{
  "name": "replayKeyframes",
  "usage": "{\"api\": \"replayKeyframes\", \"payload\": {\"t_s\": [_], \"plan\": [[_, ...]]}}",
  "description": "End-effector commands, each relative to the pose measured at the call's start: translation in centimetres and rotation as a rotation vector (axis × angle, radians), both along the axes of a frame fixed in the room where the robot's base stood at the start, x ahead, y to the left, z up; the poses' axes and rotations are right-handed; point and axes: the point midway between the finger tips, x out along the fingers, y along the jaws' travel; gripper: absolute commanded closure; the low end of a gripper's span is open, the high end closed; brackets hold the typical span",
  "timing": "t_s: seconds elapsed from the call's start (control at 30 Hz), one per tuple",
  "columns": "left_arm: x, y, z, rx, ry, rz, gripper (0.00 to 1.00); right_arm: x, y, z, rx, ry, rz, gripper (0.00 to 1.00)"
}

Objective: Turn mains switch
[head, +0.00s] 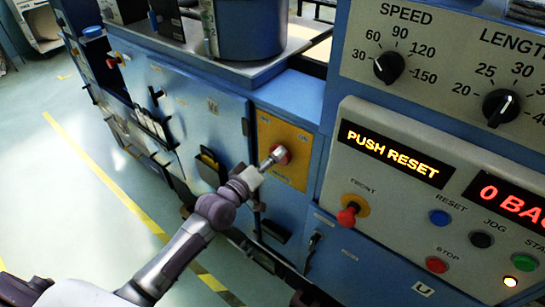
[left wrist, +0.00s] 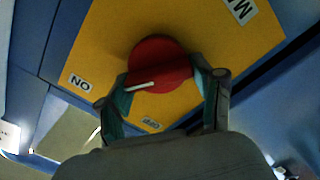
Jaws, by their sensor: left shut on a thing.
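The mains switch is a round red knob (left wrist: 158,62) with a white pointer mark, on a yellow plate (left wrist: 100,45). In the left wrist view the pointer lies toward the side with the ON label (left wrist: 80,82); another label, partly hidden, sits near the gripper. In the head view the red knob (head: 282,153) shows on the yellow plate (head: 290,172) on the blue machine front. My left gripper (left wrist: 163,88) has its two fingers on either side of the knob and is shut on it; it also shows in the head view (head: 272,160). My right gripper is not in view.
Right of the plate is a control panel with a lit PUSH RESET display (head: 390,153), a red FRONT knob (head: 348,214), several buttons and a SPEED dial (head: 389,67). Blue cabinet doors (head: 200,105) lie to the left. Open floor with a yellow line (head: 100,180) is further left.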

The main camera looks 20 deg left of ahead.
Motion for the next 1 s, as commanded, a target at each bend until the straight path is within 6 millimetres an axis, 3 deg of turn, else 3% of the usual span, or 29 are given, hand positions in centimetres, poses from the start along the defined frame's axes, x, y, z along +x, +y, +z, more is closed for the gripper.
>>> {"api": "replayKeyframes", "payload": {"t_s": [0.4, 0.97, 1.0], "plan": [[-0.06, -0.07, -0.07, 0.188, -0.064, -0.001, 0.68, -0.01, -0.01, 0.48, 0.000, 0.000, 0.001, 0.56], [-0.07, -0.07, -0.10, 0.221, -0.075, 0.000, 0.68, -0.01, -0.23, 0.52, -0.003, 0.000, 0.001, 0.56], [-0.07, -0.07, -0.10, 0.221, -0.075, 0.000, 0.32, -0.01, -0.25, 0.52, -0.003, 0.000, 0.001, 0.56]]}}
